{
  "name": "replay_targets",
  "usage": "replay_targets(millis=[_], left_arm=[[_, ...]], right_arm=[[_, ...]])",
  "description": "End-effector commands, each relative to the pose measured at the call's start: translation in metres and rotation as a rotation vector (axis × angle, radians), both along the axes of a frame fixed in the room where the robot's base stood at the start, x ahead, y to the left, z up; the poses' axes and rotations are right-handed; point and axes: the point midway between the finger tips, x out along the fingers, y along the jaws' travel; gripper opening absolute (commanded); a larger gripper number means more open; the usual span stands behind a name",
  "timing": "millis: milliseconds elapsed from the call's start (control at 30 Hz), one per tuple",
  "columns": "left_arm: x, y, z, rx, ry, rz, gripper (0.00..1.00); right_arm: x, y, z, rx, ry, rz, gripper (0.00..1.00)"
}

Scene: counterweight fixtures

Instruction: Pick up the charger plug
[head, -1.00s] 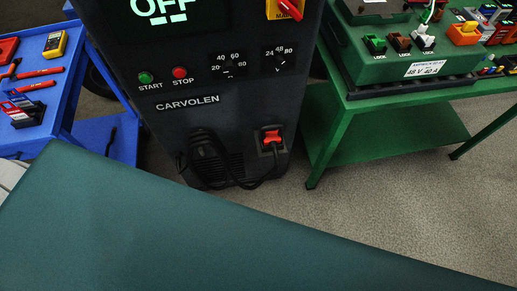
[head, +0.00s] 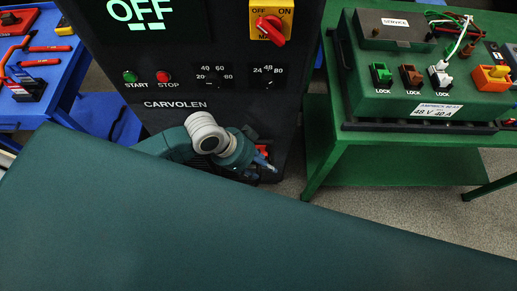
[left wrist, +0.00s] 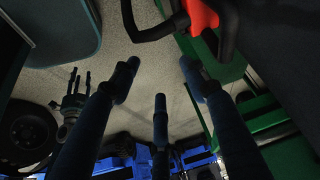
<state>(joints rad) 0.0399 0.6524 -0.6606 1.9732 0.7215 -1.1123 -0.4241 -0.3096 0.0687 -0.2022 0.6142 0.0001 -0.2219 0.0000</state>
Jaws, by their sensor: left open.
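The charger plug is a red-and-black piece low on the front of the dark CARVOLEN charger (head: 185,103). In the head view only a bit of the plug's red (head: 263,149) shows behind my left gripper (head: 264,164). In the left wrist view the red part (left wrist: 203,14) is at the top edge, with a black loop beside it. My left gripper's fingers (left wrist: 160,85) are spread open, with nothing between them. The plug lies beyond the fingertips, apart from them. A small dark pronged shape (left wrist: 75,98), perhaps my right gripper, shows at left there; its state is unclear.
A green bench (head: 345,165) with a green power box (head: 400,103) stands to the right. A blue tool cart (head: 65,95) stands to the left. A red switch (head: 270,28) sits above on the charger. Grey floor shows between charger and bench.

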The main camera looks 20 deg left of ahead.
Motion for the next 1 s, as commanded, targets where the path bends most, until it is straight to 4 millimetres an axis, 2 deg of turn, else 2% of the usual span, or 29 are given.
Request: replay_targets(millis=[133,200,333,400,467,567,833,1000], left_arm=[[0.003,0.04,0.008,0.046,0.013,-0.176,0.45],[0.009,0.069,0.009,0.065,0.027,-0.21,0.45],[0.026,0.122,0.01,0.086,0.041,-0.193,0.45],[0.034,0.141,0.012,0.092,0.039,-0.175,0.45],[0.038,0.15,0.014,0.093,0.037,-0.165,0.45],[0.043,0.147,0.016,0.091,0.035,-0.159,0.45],[0.057,0.098,0.017,0.089,0.036,-0.158,0.45],[0.062,0.082,0.015,0.092,0.037,-0.157,0.45]], right_arm=[[0.005,-0.001,0.002,-0.001,-0.006,0.001,0.4],[0.008,-0.003,0.003,-0.003,-0.011,0.002,0.4],[0.014,-0.008,0.003,-0.008,-0.019,0.003,0.4],[0.015,-0.01,0.003,-0.01,-0.022,0.003,0.4],[0.015,-0.01,0.004,-0.011,-0.022,0.002,0.4],[0.015,-0.011,0.007,-0.011,-0.022,0.002,0.4],[0.015,-0.011,0.021,-0.011,-0.021,0.001,0.4],[0.014,-0.011,0.024,-0.011,-0.02,0.001,0.4]])
